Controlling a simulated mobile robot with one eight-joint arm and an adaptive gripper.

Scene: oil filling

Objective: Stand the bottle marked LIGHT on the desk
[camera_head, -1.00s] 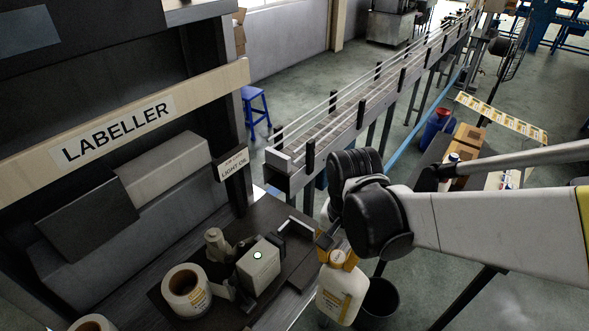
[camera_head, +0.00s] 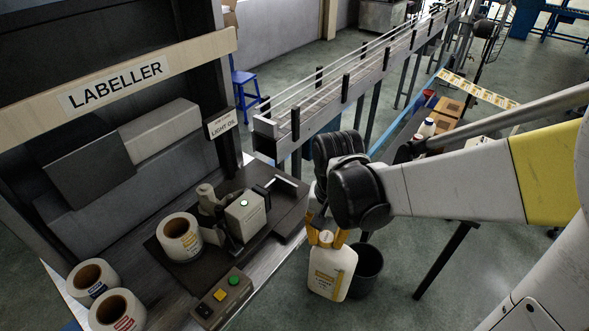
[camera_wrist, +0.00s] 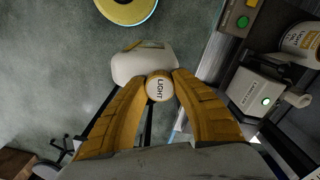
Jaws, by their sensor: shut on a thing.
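The bottle marked LIGHT (camera_head: 330,272) is a cream bottle with a yellowish label, hanging upright beside the labeller bench. My gripper (camera_head: 326,238) has its yellow fingers shut on the bottle's neck. In the wrist view my gripper (camera_wrist: 159,88) closes around the round white cap of the bottle (camera_wrist: 140,66), and the cap reads LIGHT. The bottle appears to hang over the floor, clear of the bench. I cannot make out which surface is the desk.
The labeller bench (camera_head: 176,300) has label rolls (camera_head: 180,237), a white unit (camera_head: 245,216) and a button box (camera_head: 222,296). A black bin (camera_head: 366,270) stands behind the bottle. A conveyor (camera_head: 330,95) runs away at the back. Boxes (camera_head: 450,106) stand on a table at the right.

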